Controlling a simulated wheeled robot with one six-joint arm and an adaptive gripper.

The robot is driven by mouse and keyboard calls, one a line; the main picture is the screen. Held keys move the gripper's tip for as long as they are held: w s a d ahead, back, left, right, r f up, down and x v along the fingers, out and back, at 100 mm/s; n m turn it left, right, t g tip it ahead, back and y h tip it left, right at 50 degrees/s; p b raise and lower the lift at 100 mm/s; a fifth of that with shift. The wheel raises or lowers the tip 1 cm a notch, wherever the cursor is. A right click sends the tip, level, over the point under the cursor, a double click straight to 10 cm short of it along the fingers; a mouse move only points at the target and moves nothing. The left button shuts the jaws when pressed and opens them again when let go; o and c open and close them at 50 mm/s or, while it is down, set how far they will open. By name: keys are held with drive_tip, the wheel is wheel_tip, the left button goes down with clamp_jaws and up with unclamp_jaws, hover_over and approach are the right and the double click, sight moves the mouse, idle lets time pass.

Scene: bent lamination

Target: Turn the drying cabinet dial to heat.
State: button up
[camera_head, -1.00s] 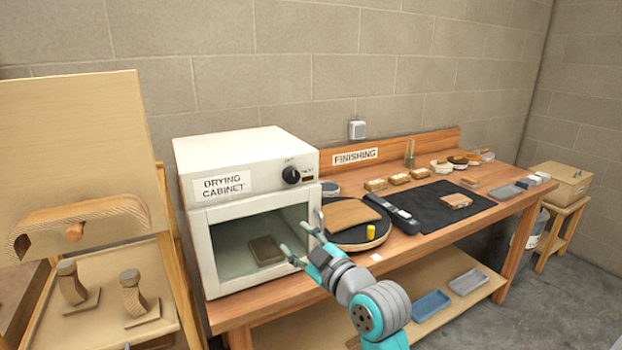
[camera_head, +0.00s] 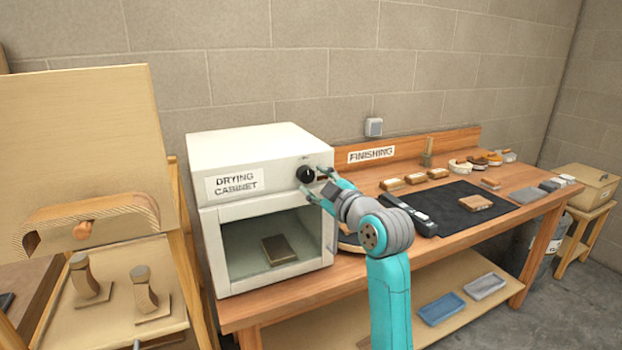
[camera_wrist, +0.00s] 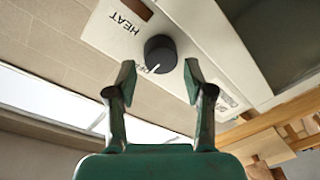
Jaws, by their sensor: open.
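The drying cabinet (camera_head: 225,213) is a white box on the bench with a glass front. Its black dial (camera_head: 305,174) is at the upper right of the front. In the wrist view the dial (camera_wrist: 160,55) has a white pointer line aimed at a partly hidden label, apparently OFF, and away from the HEAT label (camera_wrist: 126,22). My gripper (camera_head: 313,181) is open in front of the dial. In the wrist view the fingertips of my gripper (camera_wrist: 158,72) stand on either side of the dial's near edge, with visible gaps; contact cannot be told.
A dark block (camera_head: 279,249) lies inside the cabinet. A FINISHING sign (camera_head: 371,154), a black mat (camera_head: 450,208) and several small wooden pieces are on the bench to the right. A wooden stand (camera_head: 85,130) is close on the left.

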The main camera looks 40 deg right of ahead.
sight(306, 175)
drive_tip(key=shift+w+d, duration=0.2)
drive_tip(key=shift+w, duration=1.2)
drive_tip(key=c, duration=0.9)
drive_tip(key=shift+o, duration=0.2)
